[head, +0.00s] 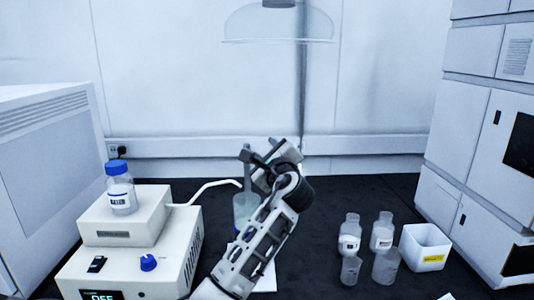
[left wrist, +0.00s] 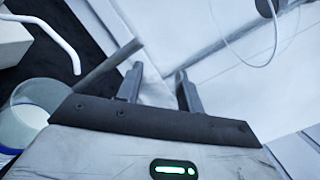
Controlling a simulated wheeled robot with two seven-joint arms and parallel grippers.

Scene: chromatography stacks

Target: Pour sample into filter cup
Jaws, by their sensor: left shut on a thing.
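My left gripper (head: 268,158) is above the middle of the bench, over and beside a clear vessel (head: 240,205) that my arm partly hides. In the left wrist view its fingers (left wrist: 158,88) stand a little apart, with a pale, hardly visible thing between them. I cannot tell what that thing is. A clear, round-rimmed vessel (left wrist: 28,112) shows at the left of the wrist view, apart from the fingers. A grey rod (left wrist: 108,66) lies just left of them. I cannot make out which vessel is the filter cup. My right gripper is not in view.
A white pump unit (head: 125,250) reads OFF, with a blue-capped bottle (head: 120,190) on top and a white tube (head: 210,188) toward the vessel. Two labelled bottles (head: 381,232), two clear cups (head: 386,266) and a white bin (head: 425,247) stand right. Dark bench is clear behind them.

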